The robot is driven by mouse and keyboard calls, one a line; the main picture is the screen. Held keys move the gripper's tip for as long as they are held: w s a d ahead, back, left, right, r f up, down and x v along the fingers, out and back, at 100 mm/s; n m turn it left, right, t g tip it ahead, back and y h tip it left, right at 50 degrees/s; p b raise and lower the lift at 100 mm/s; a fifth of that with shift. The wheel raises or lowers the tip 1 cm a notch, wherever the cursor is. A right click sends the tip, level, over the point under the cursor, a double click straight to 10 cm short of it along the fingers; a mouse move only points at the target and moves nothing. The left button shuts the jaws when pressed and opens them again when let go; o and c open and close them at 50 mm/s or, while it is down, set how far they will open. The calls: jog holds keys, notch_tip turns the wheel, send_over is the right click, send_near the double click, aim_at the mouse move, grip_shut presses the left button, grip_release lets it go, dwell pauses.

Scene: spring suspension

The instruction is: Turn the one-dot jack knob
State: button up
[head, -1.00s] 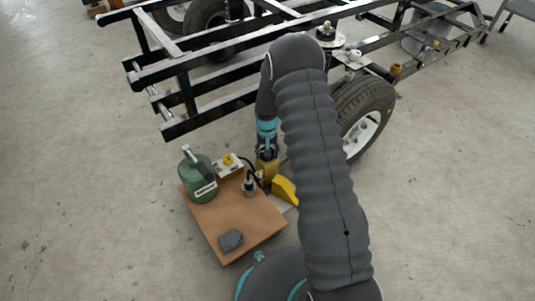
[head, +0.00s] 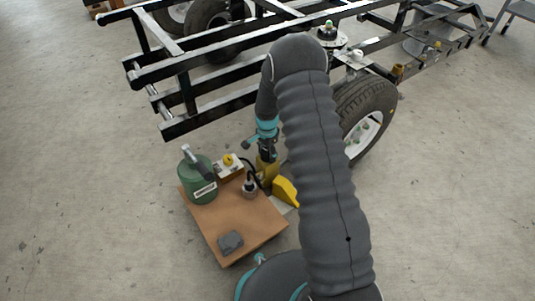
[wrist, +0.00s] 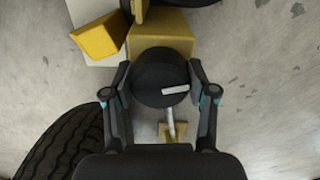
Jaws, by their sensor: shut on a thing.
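A round black knob (wrist: 150,72) with a white bar mark on its face sits between the fingers of my gripper (wrist: 160,76) in the wrist view. My gripper is shut on it, one finger on each side. No dot can be made out on the knob. The yellow jack body (wrist: 165,38) lies just beyond the knob, and a metal rod runs below it to a small yellow block (wrist: 172,132). In the head view my gripper (head: 267,155) is at the top of the yellow jack (head: 267,174), beside the frame; the knob is hidden there.
A wooden board (head: 240,213) holds a green canister (head: 197,182), a grey lump (head: 230,242) and a box with a yellow button (head: 229,160). A yellow wedge (head: 285,190) lies beside the jack. The black chassis frame (head: 205,70) and a tyre (head: 350,105) are close to my arm.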

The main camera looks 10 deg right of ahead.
aim_at(267, 151)
jog(key=m, duration=0.4)
jog(key=shift+w+m, duration=0.2)
jog(key=shift+m, duration=0.2)
dwell(0.4)
jog(key=o, duration=1.2)
jog(key=shift+c, duration=0.2)
notch_tip(267, 151, up, 12)
